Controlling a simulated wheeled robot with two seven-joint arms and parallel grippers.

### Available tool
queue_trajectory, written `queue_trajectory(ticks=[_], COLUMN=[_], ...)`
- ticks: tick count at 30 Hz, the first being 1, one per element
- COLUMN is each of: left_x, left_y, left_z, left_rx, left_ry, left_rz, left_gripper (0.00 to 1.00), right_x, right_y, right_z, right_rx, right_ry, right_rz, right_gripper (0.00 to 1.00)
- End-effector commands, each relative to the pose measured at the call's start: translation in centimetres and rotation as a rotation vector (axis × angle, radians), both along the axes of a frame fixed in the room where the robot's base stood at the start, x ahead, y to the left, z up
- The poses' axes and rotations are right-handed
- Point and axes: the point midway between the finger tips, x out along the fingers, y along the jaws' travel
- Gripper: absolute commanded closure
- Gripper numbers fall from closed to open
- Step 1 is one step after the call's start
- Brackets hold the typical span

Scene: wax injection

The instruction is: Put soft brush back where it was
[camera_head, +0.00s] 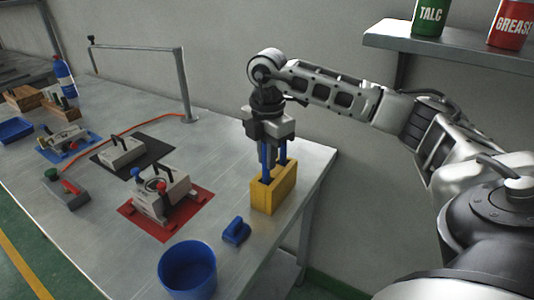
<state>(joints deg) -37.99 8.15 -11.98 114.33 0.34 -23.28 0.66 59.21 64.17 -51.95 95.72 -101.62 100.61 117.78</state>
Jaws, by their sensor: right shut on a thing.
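My right gripper (268,138) is above the yellow holder (273,195), pointing straight down. It is shut on an upright blue handle (266,160), which I take to be the soft brush. The handle's lower end is at or in the top of the yellow holder, and I see no bristles. The exact hold is too small to make out. My left gripper is not in view.
A small blue block-like object (236,231) and a blue cup (187,270) are in front of the holder. A red mat (148,229) with a mould stands to the left. A wall shelf (450,43) with talc and grease cans is at upper right.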

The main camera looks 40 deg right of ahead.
Motion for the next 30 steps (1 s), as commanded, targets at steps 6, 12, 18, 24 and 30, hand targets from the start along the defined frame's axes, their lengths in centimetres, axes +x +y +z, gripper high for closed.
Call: queue_trajectory(ticks=[6, 12, 18, 24, 30], left_x=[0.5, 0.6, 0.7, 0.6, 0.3], left_y=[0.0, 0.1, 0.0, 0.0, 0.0], left_z=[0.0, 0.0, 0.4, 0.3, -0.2], left_rx=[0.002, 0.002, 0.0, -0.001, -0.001], left_ry=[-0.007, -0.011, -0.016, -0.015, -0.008], left_rz=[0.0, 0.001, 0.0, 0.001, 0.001], left_gripper=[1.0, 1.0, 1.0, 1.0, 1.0], right_x=[0.0, 0.0, 0.0, 0.1, 0.1], right_y=[0.0, 0.0, 0.0, 0.0, 0.0], right_z=[-0.1, -0.2, -0.2, 1.1, 5.2], right_rx=[0.0, 0.0, 0.0, 0.0, 0.001], right_ry=[0.0, 0.0, 0.0, -0.004, -0.007], right_rz=[0.0, 0.0, 0.0, 0.0, 0.001], right_gripper=[1.0, 0.63, 0.63, 0.63, 0.63])
